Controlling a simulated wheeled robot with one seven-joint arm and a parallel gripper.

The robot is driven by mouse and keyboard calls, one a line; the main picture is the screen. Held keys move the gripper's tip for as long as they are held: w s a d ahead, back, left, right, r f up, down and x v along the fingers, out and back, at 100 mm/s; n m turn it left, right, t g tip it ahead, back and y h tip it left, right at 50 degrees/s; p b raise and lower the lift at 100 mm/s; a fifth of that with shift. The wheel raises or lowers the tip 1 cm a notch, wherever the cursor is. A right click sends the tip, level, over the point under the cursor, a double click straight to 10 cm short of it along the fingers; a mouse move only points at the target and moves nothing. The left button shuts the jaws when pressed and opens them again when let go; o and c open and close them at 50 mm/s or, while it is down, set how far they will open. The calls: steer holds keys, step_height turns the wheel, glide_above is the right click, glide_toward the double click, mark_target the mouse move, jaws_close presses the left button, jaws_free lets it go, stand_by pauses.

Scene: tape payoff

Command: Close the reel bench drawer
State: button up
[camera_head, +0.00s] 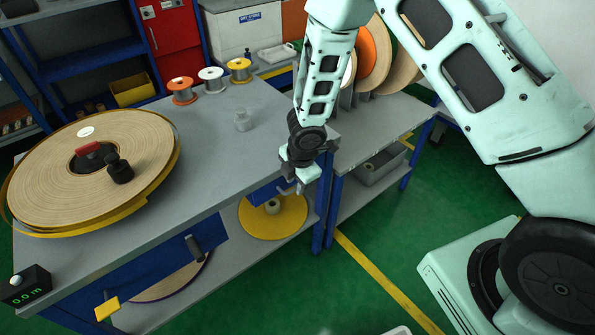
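The reel bench (225,140) has a grey top and blue frame. A blue box-like front (266,190), which looks like its drawer, shows under the right part of the top. How far it stands out is hard to tell, because my gripper hides part of it. My gripper (291,188) points down in front of the bench edge, close to the right end of this blue front. Nothing is seen held in it. The fingertips are small and dark, and I cannot tell their gap or whether they touch the drawer.
A large tape reel (85,170) lies on the bench top, with small spools (211,79) behind. A black crank handle (194,248) and a yellow lever (107,308) stick out in front. A lower shelf holds a yellow disc (272,216).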

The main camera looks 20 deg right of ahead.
steer(key=s+r+p, duration=0.3)
steer(key=r+p, duration=0.2)
steer(key=r, duration=1.2)
steer(key=shift+d, duration=0.45)
steer(key=s+a+r+m, duration=0.1)
steer(key=s+r+m, duration=0.3)
steer(key=s, duration=0.4)
steer(key=s+a+r+m+g, duration=0.1)
steer(key=s+a+r+m, duration=0.1)
steer(key=s+r+m, duration=0.3)
steer(key=s+a+r+m+g, duration=0.1)
steer(key=s+r+m, duration=0.3)
steer(key=s, duration=0.8)
step_height(320, 180, up, 2)
steer(key=shift+a+r+m, duration=0.1)
steer(key=shift+a+m, duration=0.3)
steer(key=shift+a, duration=0.3)
